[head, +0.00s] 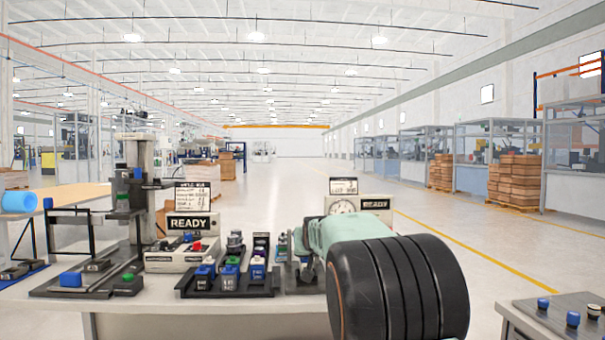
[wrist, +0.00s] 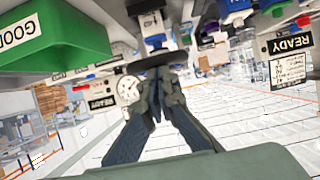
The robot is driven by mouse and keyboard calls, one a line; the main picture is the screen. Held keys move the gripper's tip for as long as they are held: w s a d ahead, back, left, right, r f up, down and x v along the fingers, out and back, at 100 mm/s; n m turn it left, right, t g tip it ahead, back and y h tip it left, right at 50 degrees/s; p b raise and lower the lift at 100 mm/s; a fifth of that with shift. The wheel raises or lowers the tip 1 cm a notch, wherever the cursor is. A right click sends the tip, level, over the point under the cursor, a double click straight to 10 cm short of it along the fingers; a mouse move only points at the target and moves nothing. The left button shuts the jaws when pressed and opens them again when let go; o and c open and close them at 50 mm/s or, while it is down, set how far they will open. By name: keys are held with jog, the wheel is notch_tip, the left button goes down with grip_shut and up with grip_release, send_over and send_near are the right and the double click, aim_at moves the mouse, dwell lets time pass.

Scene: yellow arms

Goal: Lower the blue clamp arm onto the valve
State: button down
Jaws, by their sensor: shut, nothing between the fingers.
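My gripper (wrist: 157,88) is shut and empty in the wrist view. Its dark fingertips are close together, just by a dark rounded bar (wrist: 146,68) that crosses the picture; whether they touch it I cannot tell. Beyond that bar is a small blue part (wrist: 155,42) on a metal fixture, possibly the blue clamp arm, seen tilted. A metal valve-like piece (wrist: 151,22) shows near it; I cannot be sure which part is the valve. In the head view my own arm covers the gripper and most of the fixture behind it.
A tray of blue-capped parts (head: 228,285) stands mid-bench beside a READY box (head: 182,256). A gauge box (head: 376,205) is behind my arm. In the wrist view a green GOOD bin (wrist: 52,38) fills the upper left, and a gauge (wrist: 129,89) is close left of the fingers.

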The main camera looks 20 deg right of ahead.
jog(key=shift+s+f+b, duration=0.15)
jog(key=shift+f+b, duration=0.1)
jog(key=shift+f, duration=0.55)
jog(key=shift+s+f+b, duration=0.1)
jog(key=shift+f+b, duration=0.1)
jog(key=shift+f, duration=0.6)
jog(key=shift+a, duration=0.1)
notch_tip(320, 180, up, 7)
jog(key=p, duration=0.3)
jog(key=s+a+f, duration=0.1)
jog(key=s+f, duration=0.4)
jog(key=s, duration=0.4)
jog(key=shift+a+t+b, duration=0.3)
jog(key=shift+a, duration=0.05)
